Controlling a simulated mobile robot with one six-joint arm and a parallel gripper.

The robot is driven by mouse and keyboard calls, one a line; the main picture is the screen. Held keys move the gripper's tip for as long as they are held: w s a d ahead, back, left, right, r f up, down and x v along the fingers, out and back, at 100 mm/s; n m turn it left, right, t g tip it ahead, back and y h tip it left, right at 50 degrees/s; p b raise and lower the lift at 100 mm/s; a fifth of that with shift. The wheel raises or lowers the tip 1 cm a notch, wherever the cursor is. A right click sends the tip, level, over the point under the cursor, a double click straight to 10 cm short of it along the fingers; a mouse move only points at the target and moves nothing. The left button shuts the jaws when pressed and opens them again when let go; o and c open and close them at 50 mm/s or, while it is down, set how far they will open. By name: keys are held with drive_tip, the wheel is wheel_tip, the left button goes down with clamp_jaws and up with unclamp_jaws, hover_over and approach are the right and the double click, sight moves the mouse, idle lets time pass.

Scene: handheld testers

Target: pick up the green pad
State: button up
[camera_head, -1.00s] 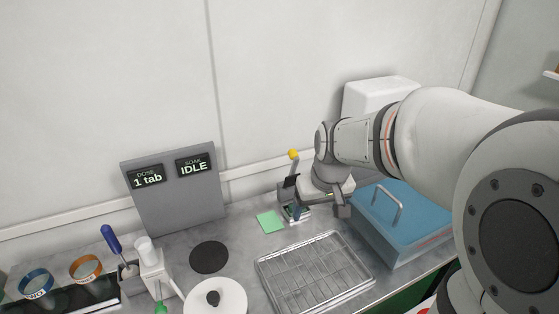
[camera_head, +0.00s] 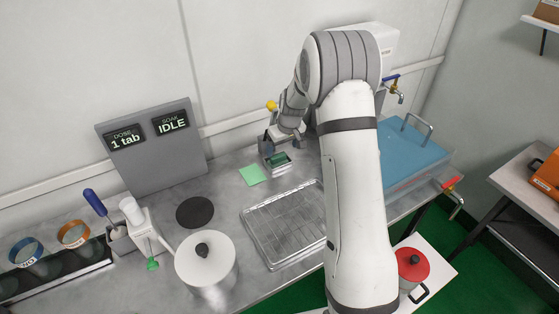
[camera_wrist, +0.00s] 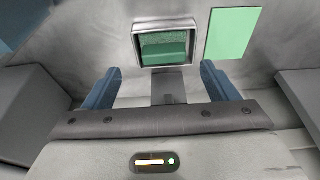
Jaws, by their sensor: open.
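A dark green pad-like block (camera_wrist: 165,48) sits in a small metal-rimmed holder (camera_wrist: 137,44) in the wrist view; in the head view it shows as a small green patch (camera_head: 279,160). A flat light green square (camera_head: 252,175) lies on the counter to the left of the holder; it also shows in the wrist view at upper right (camera_wrist: 232,34). My gripper (camera_wrist: 163,84) is open and empty, its two blue fingers apart, with the holder just beyond them. In the head view my gripper (camera_head: 287,140) is close above the holder and partly hidden.
A wire-rack tray (camera_head: 285,222) lies in front of the holder. A lidded white pot (camera_head: 206,268), a black disc (camera_head: 195,212) and a display panel (camera_head: 150,150) are to the left. A blue lidded basin (camera_head: 413,150) is right of my arm.

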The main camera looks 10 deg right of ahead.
sight(278, 155)
drive_tip(key=x, duration=0.3)
drive_tip(key=p+x, duration=0.1)
drive_tip(key=x, duration=0.1)
drive_tip(key=shift+w+a, duration=0.2)
drive_tip(key=shift+a, duration=0.15)
drive_tip(key=shift+c, duration=0.2)
drive_tip(key=c, duration=1.1)
drive_tip(key=shift+r, duration=0.1)
drive_tip(key=shift+r, duration=0.15)
